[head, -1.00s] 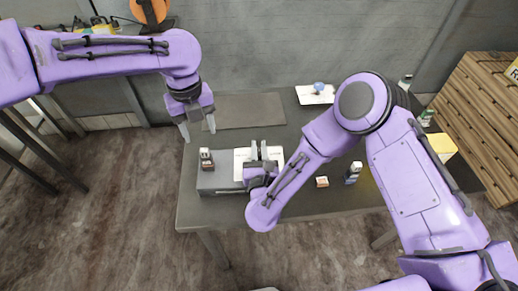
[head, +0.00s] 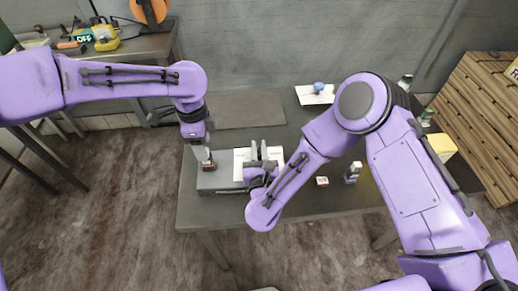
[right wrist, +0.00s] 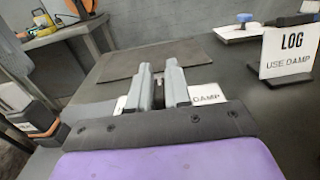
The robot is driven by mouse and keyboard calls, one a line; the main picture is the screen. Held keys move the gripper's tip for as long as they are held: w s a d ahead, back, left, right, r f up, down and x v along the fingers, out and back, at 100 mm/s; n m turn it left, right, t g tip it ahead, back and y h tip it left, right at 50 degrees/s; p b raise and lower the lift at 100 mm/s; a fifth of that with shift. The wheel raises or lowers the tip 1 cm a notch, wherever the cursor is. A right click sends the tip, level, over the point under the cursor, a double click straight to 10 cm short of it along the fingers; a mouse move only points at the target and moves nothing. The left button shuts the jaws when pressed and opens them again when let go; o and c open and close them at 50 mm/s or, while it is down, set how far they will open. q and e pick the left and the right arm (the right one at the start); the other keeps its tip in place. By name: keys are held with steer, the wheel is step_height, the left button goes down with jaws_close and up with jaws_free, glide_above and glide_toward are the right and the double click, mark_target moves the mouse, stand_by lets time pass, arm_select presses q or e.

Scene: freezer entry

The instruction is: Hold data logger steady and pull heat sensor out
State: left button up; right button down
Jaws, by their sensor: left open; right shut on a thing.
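The data logger (head: 222,180) is a low grey block near the left front of the table. The heat sensor (head: 208,166), small and upright with a brown base, stands at its left end. It appears to be the dark and orange-brown piece at the left of the right wrist view (right wrist: 32,122). My left gripper (head: 201,154) is open, pointing down right at the sensor's top; whether it touches cannot be told. My right gripper (head: 259,152) is shut at the logger's right part, apparently on the logger; its fingers (right wrist: 160,82) largely hide the held part.
A dark mat (head: 245,110) lies at the back. A small orange-brown block (head: 322,182) and a dark bottle-like item (head: 353,173) stand to the right. A white sign (right wrist: 288,50) shows in the right wrist view.

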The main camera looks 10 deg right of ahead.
arm_select(q)
step_height(320, 180, down, 6)
jaws_close()
stand_by(0.4)
